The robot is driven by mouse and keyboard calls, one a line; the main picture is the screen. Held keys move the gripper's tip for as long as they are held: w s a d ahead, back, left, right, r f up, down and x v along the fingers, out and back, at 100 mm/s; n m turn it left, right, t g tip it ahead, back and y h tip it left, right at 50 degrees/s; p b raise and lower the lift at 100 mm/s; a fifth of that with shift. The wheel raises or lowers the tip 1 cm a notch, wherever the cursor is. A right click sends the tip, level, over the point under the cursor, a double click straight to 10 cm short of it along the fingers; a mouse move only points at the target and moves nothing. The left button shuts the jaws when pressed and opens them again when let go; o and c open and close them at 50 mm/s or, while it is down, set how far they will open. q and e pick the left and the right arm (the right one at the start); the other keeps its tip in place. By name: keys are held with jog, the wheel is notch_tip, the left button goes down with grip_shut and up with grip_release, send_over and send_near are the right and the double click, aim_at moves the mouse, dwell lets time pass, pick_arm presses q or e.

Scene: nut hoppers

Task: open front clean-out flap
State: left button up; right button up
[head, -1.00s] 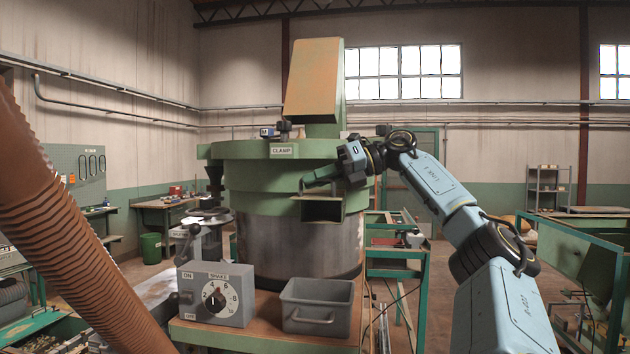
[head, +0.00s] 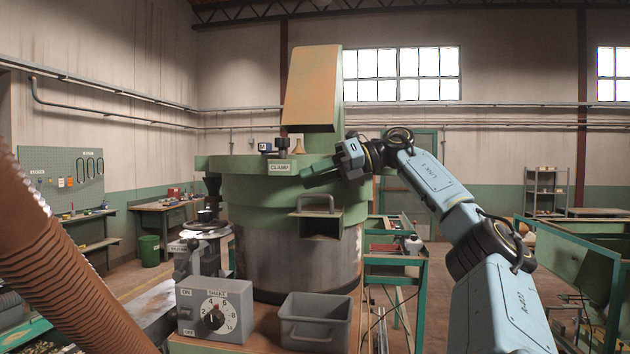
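The front clean-out flap (head: 316,213) is on the front of the green hopper bowl (head: 255,200). It stands swung up, sticking out roughly level, with its U-shaped grey handle (head: 316,196) pointing up. Below it the dark clean-out opening (head: 321,228) shows. My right gripper (head: 305,180) reaches in from the right, in front of the bowl. Its fingers are just above the handle and look apart from it. They are seen edge-on, so their gap cannot be made out. My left gripper is not in view.
A grey bin (head: 315,322) stands on the bench below the opening. A control box (head: 214,311) with a dial and lever is left of it. A brown corrugated hose (head: 70,270) crosses the left foreground. A CLAMP label (head: 281,168) is on the bowl rim.

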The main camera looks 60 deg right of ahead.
aim_at(315, 195)
jog(key=r, duration=0.1)
jog(key=r+p, duration=0.1)
jog(key=r, duration=0.1)
jog(key=r+p, duration=0.1)
jog(key=shift+s+a+r, duration=0.15)
jog(key=shift+a, duration=0.1)
jog(key=shift+d+r+p, duration=0.15)
jog(key=shift+r+p, duration=0.3)
jog(key=shift+r, duration=0.2)
